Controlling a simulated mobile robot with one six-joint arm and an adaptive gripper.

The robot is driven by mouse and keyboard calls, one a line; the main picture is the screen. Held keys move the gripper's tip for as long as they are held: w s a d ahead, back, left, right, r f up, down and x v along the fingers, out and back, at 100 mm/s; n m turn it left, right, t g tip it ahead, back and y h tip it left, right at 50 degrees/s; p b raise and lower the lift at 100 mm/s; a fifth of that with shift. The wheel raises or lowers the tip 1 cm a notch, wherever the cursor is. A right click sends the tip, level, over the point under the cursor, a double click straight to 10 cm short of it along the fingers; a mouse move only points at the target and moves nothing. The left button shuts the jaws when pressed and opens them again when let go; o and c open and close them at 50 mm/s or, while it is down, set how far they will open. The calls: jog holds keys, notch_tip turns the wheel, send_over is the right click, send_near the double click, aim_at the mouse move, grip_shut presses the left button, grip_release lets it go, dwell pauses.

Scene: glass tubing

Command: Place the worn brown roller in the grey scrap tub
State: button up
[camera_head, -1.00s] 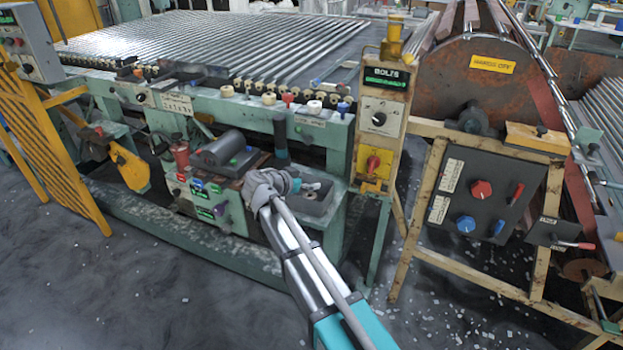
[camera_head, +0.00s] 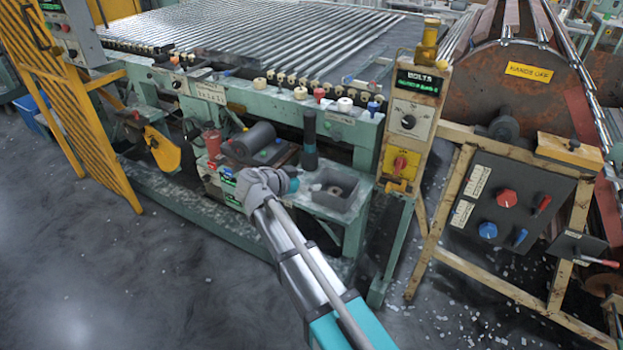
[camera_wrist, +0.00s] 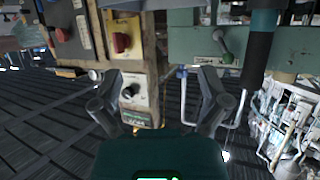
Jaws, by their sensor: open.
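A grey open box that looks like the scrap tub (camera_head: 366,199) sits on the green bench ledge. A small brownish round thing (camera_head: 336,190) shows inside it, too small to tell whether it is the worn roller. A thick dark grey roller (camera_head: 250,141) lies on a stand at the left. A dark upright roller (camera_head: 309,138) stands just behind the tub; in the wrist view a similar dark cylinder with a teal band (camera_wrist: 257,55) is at upper right. My gripper (camera_wrist: 158,74) is open with nothing between its fingers. In the head view it is largely hidden by my wrist, left of the tub.
A red bottle-like object (camera_head: 212,141) stands left of the dark roller. A yellow control post (camera_head: 411,115) rises right of the tub, with a control panel (camera_head: 508,205) beyond it. A yellow slatted gate (camera_head: 75,115) is far left.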

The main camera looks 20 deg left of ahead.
dwell(0.7)
jog(key=w+d+f+n+g, duration=0.1)
jog(key=w+d+f+g, duration=0.2)
jog(key=d, duration=1)
jog(key=d+f+n+g, duration=0.1)
jog(key=d+f+g, duration=0.3)
jog(key=d, duration=0.9)
jog(key=s+d+f+n+g+y, duration=0.1)
jog(key=s+d+y, duration=0.1)
jog(key=d, duration=0.5)
jog(key=s+d+f+n+g+y, duration=0.1)
jog(key=s+d, duration=0.3)
jog(key=d, duration=0.4)
jog(key=s+d+f+n+g+y, duration=0.1)
jog(key=s+d+f+g+y, duration=0.1)
jog(key=d, duration=0.5)
jog(key=shift+s+d+f+g+y, duration=0.3)
jog(key=shift+s+g+y, duration=0.2)
jog(key=shift+s, duration=0.55)
